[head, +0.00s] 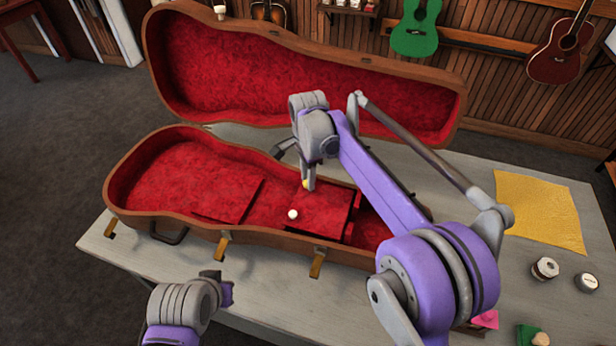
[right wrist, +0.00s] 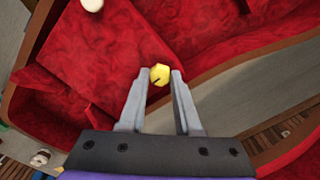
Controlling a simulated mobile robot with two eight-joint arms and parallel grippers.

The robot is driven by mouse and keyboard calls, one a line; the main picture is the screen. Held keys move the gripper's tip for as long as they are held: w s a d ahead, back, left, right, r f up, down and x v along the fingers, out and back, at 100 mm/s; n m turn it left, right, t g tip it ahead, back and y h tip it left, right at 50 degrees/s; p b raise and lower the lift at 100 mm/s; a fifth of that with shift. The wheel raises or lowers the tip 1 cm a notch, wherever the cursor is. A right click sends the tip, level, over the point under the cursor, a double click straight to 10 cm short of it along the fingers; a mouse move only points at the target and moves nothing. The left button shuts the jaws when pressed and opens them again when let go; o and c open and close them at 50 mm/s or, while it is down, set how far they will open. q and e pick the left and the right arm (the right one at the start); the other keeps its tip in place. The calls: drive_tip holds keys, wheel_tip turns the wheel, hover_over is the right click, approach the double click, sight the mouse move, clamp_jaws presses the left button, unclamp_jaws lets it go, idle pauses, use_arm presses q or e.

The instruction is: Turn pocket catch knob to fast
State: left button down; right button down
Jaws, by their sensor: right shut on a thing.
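An open instrument case with red lining (head: 165,185) lies on the table, its lid tipped back. A small yellow knob (head: 305,184) sits on the red pocket lid (head: 322,215) inside the case. In the right wrist view the yellow knob (right wrist: 159,75) has a short dark mark on its face. My right gripper (head: 308,183) comes down from above, with its fingers shut on either side of the yellow knob. A round white knob (head: 293,214) is near it on the same lid. My left gripper (head: 226,290) is in front of the case, apart from it; its finger opening is unclear.
Latches (head: 318,263) stick out from the case's front edge. A yellow cloth (head: 537,208) and small round tins (head: 545,268) lie on the right of the table (head: 480,170). My right arm hides part of the case's right end.

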drive_tip(key=c, duration=0.6)
unclamp_jaws()
wheel_tip(320, 180, up, 11)
drive_tip(key=shift+p, duration=0.4)
drive_tip(key=shift+d, duration=0.1)
